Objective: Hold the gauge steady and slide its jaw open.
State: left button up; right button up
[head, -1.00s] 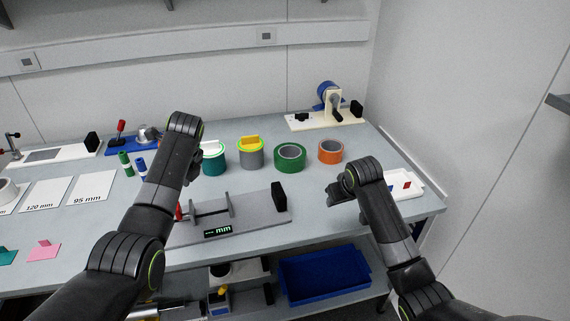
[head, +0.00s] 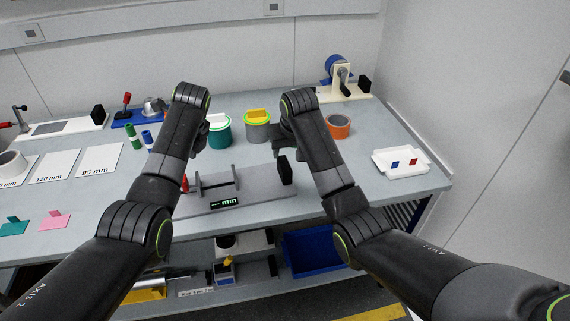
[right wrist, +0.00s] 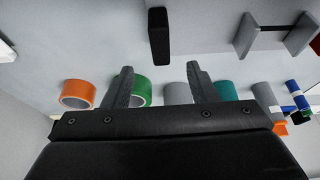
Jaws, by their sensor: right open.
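The gauge (head: 262,187) is a grey base lying flat near the table's front edge. It carries two upright grey jaw plates (head: 237,178) joined by a rod, a dark display reading "mm" (head: 225,203), and a black block (head: 286,171) at its right end. A red part shows at its left end, partly behind my left arm. My right gripper (head: 281,148) is above the table just behind the black block. In the right wrist view its fingers (right wrist: 160,82) are apart and empty, with the black block (right wrist: 158,38) beyond them. My left gripper is mostly hidden behind its own arm.
Behind the gauge stand a teal roll (head: 219,134), a grey roll (head: 257,128), a green roll (right wrist: 140,88) and an orange roll (head: 338,127). A white tray (head: 388,169) with small red and blue pieces is at right. The table between gauge and tray is clear.

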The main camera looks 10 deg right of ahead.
aim_at(285, 164)
jog(key=x, duration=1.1)
jog(key=shift+w+f, duration=0.15)
grip_shut()
jog(key=shift+f, duration=0.1)
dwell(0.7)
